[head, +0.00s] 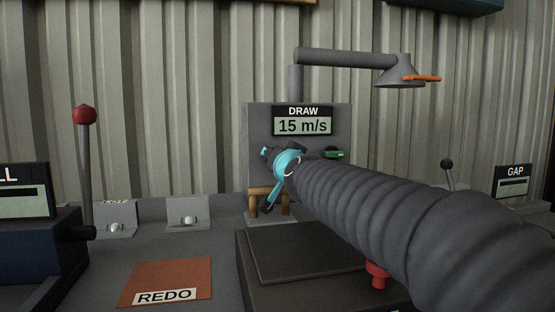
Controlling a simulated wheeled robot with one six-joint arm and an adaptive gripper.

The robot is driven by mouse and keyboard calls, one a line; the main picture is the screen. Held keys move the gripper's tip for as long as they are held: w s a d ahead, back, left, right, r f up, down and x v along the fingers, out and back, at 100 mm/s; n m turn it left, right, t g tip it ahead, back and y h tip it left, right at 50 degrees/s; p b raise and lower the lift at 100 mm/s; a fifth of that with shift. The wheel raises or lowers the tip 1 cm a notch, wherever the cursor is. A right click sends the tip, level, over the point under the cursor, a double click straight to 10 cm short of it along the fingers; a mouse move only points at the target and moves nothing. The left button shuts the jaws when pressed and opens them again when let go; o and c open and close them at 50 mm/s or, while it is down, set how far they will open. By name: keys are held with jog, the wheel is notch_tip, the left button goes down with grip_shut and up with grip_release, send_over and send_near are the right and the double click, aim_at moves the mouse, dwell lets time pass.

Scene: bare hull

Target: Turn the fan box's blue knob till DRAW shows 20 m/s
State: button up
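The grey fan box (258,122) stands at the back middle against the corrugated wall. Its DRAW display (303,126) reads 15 m/s. My gripper (275,160) is at the left part of the box's front, below the display. A small light-blue piece (265,152) shows at its left edge; I cannot tell whether it is the blue knob or part of the gripper. The rest of that spot is hidden behind my gripper and its teal band. Whether the fingers are open or shut, or touching the knob, cannot be seen.
A green knob (334,154) sits right of my gripper. A pipe with a hood (402,75) rises above. A wooden rest (267,191) stands below. A red-topped lever (85,115) and REDO plate (166,281) are left. My arm covers the lower right, partly hiding a red knob (377,272).

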jog(key=shift+r+m, duration=0.1)
jog(key=shift+m, duration=1)
jog(key=o, duration=1.1)
jog(key=shift+w, duration=0.1)
jog(key=shift+d, duration=0.1)
jog(key=shift+v, duration=3.75)
